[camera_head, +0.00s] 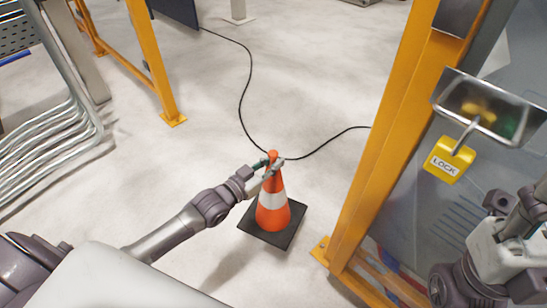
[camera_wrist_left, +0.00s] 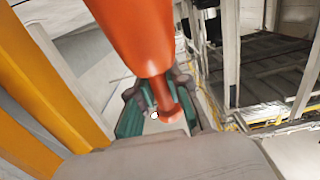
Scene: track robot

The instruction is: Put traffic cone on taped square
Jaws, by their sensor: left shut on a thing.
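The orange traffic cone (camera_head: 272,216) with a white band and a black square base stands upright in the middle of the head view. My left gripper (camera_head: 269,166) is shut around its narrow neck, just below the round knob. In the left wrist view the orange cone body (camera_wrist_left: 142,35) runs down between the fingers of my left gripper (camera_wrist_left: 158,112). A soft shadow lies on the floor to the lower left of the base; I cannot tell for sure whether the base touches the floor. No taped square shows clearly. My right arm shows at the lower right, without a clear gripper.
A yellow frame post (camera_head: 385,130) rises close to the right of the cone, with a yellow lock tag (camera_head: 449,160) beyond it. A black cable (camera_head: 243,95) crosses the floor behind the cone. Bent metal tubes (camera_head: 70,130) stand at left. Pale floor is clear left of the cone.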

